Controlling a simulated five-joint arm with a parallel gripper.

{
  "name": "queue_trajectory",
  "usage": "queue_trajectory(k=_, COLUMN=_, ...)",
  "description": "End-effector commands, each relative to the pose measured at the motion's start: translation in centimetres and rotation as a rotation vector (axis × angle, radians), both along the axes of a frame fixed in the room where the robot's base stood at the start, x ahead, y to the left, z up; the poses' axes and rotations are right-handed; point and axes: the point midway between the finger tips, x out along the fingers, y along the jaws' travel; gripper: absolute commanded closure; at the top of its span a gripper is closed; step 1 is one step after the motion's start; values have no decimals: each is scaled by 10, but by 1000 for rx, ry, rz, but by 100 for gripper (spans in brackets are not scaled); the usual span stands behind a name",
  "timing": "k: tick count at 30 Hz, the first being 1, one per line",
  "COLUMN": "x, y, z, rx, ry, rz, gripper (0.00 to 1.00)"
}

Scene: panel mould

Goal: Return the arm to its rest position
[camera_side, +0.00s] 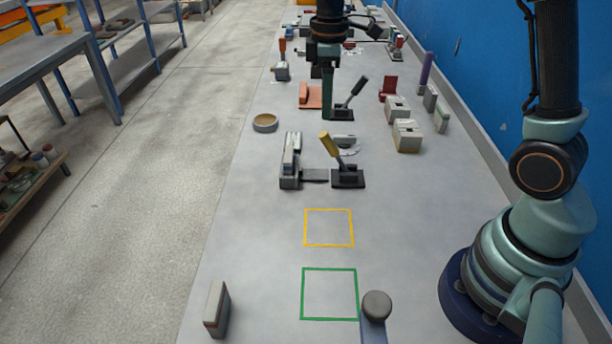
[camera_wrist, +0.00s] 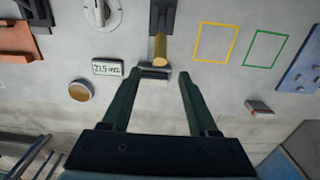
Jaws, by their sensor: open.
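My gripper (camera_side: 327,112) hangs down over the far middle part of the bench in the side view, at the end of my arm. In the wrist view my gripper (camera_wrist: 157,73) shows two dark green fingers spread wide apart, with nothing held between them. A toggle clamp with a yellow handle (camera_side: 329,144) stands on the bench, nearer the side camera than my gripper. In the wrist view its yellow handle (camera_wrist: 160,48) points toward the gap between the fingertips.
A grey upright device (camera_side: 291,160), a round bowl (camera_side: 265,123), a black-handled clamp (camera_side: 343,112) and grey blocks (camera_side: 406,136) stand around. A yellow square outline (camera_side: 328,210) and a green one (camera_side: 330,269) are empty. A blue wall (camera_side: 470,80) borders the right.

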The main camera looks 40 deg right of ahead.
Motion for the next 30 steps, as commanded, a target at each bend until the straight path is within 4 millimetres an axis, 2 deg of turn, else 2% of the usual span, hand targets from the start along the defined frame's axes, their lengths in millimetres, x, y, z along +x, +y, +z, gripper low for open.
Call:
queue_trajectory(k=5, x=-2, y=0, z=2, rx=0, ry=-7, rz=-10, gripper=40)
queue_trajectory(k=8, x=-9, y=1, z=12, rx=-1, ry=-35, rz=-49, gripper=40)
queue_trajectory(k=11, x=-22, y=3, z=27, rx=3, ry=-86, rz=-125, gripper=40)
queue_trajectory(k=18, x=-68, y=8, z=58, rx=40, ry=-236, rz=-365, gripper=40)
queue_trajectory(k=24, x=-105, y=11, z=67, rx=100, ry=-353, rz=-561, gripper=40)
queue_trajectory(k=30, x=-130, y=13, z=65, rx=163, ry=-436, rz=-708, gripper=40)
